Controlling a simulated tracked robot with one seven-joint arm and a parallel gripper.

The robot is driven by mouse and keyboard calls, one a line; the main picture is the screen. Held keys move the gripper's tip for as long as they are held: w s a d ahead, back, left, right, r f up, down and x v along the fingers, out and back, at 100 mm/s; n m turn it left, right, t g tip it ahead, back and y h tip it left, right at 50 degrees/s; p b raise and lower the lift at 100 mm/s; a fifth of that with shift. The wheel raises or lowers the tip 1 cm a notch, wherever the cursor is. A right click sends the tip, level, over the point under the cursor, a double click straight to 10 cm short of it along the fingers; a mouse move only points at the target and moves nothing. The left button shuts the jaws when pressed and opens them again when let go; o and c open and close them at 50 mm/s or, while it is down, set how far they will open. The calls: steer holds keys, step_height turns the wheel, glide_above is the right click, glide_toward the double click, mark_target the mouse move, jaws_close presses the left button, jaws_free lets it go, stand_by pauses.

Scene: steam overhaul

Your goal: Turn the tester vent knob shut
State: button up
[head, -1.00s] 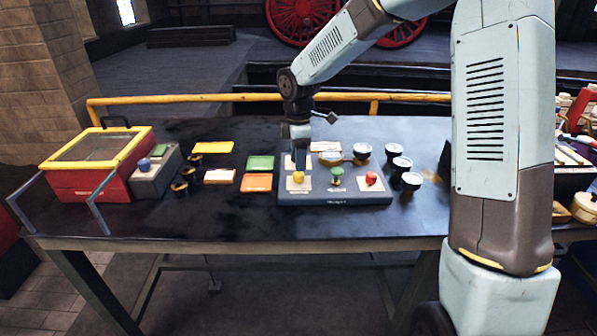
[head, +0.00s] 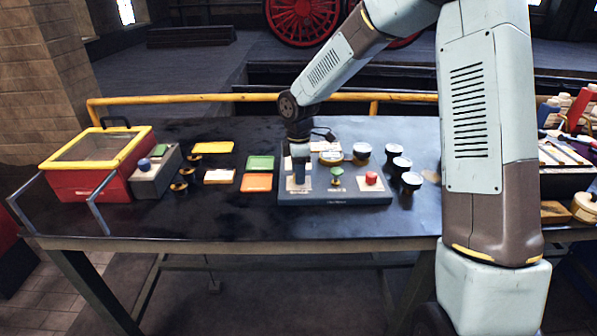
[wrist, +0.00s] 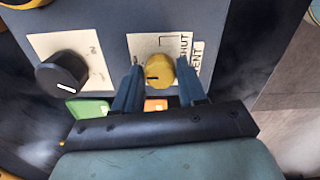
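The yellow vent knob (wrist: 158,70) sits on a white plate with the words SHUT and VENT in the wrist view. A short dark mark shows on the knob's near left side. My gripper (wrist: 159,80) has its fingers apart, one on each side of the knob. I cannot tell whether they touch it. In the head view my gripper (head: 298,180) is low over the front left of the blue-grey tester (head: 335,198) and hides the knob.
A black knob (wrist: 62,74) with a white line is close left of my gripper in the wrist view. A green knob (head: 337,172) and a red knob (head: 371,178) stand to the right on the tester. Dark cups (head: 402,163) stand at its right side. Coloured cards (head: 257,182) lie left.

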steer(key=c, duration=0.6)
steer(key=m, duration=0.4)
steer(key=shift+r+m, duration=0.1)
steer(key=shift+m, duration=0.3)
steer(key=m, duration=0.4)
steer(key=shift+m, duration=0.3)
steer(key=m, duration=0.4)
steer(key=shift+w+m, duration=0.1)
steer(key=shift+m, duration=2.1)
